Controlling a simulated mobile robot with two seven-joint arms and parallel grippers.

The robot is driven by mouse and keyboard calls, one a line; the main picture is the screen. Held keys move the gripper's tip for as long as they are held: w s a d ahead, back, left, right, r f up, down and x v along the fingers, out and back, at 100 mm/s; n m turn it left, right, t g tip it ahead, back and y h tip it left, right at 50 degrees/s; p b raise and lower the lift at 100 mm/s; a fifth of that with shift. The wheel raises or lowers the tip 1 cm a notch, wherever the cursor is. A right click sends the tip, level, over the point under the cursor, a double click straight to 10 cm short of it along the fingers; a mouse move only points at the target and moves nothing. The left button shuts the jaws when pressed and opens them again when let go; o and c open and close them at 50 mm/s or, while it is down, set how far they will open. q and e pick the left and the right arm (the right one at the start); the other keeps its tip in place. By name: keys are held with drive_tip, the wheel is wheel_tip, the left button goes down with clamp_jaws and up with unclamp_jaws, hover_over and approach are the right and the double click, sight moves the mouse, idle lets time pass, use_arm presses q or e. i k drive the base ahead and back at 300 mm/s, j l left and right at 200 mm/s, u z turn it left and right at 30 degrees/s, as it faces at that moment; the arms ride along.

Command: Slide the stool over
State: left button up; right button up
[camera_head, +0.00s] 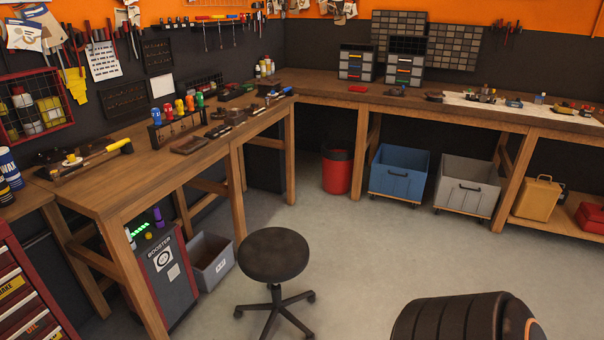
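A round black stool (273,254) stands upright on the grey floor, left of the picture's middle. Its seat sits on a short post above a star-shaped base with several legs and small casters. The lower edge of the picture cuts off part of the base. The stool is close to the left workbench and apart from it. Neither of my grippers shows in the head view.
A dark padded seat (468,318) rises at the bottom right. A wooden workbench (163,161), a booster box (163,270) and a grey bin (212,262) are at left. A red bin (337,172), blue crate (398,173) and grey crate (466,187) stand at the back. The middle floor is clear.

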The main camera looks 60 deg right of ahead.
sight(273, 255)
drive_tip(key=z, duration=2.25)
drive_tip(key=i+l+z, duration=0.2)
drive_tip(key=z, duration=0.3)
drive_tip(key=i+z, duration=0.45)
drive_tip(key=i+u, duration=0.2)
drive_tip(key=i, duration=0.45)
drive_tip(key=i+l+u, duration=0.2)
drive_tip(key=i, duration=0.4)
drive_tip(key=i+u, duration=0.2)
drive_tip(key=i, duration=0.5)
drive_tip(key=i+u, duration=0.2)
drive_tip(key=i, duration=0.5)
drive_tip(key=i+u, duration=0.45)
drive_tip(key=i+l+u, duration=0.15)
drive_tip(key=i+u, duration=0.35)
drive_tip(key=i, duration=0.15)
drive_tip(key=i+u, duration=0.25)
drive_tip(key=u, duration=0.15)
drive_tip(key=i+u, duration=0.35)
drive_tip(key=i+l+u, duration=0.15)
drive_tip(key=u, duration=0.25)
